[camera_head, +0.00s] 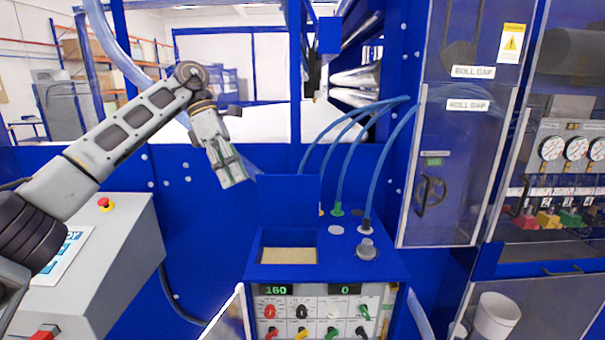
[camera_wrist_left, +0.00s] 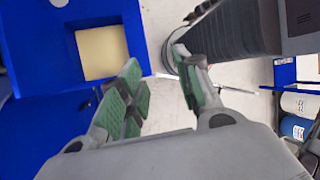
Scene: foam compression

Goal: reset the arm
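My left arm comes in from the left in the head view, with its forearm raised in front of the blue machine. My left gripper (camera_head: 236,180) hangs in the air, above and to the left of the open blue box (camera_head: 284,238). In the left wrist view its two green-padded fingers (camera_wrist_left: 162,85) are apart, with nothing between them. A pale yellow foam block (camera_head: 288,255) lies in the box's recess, clear of the gripper; it also shows in the left wrist view (camera_wrist_left: 103,52). My right gripper is not in view.
A control panel with displays and knobs (camera_head: 318,308) is below the box. Blue hoses (camera_head: 345,160) arch behind it. A grey console with a red button (camera_head: 104,204) stands left. A white bin (camera_head: 496,316) is at lower right.

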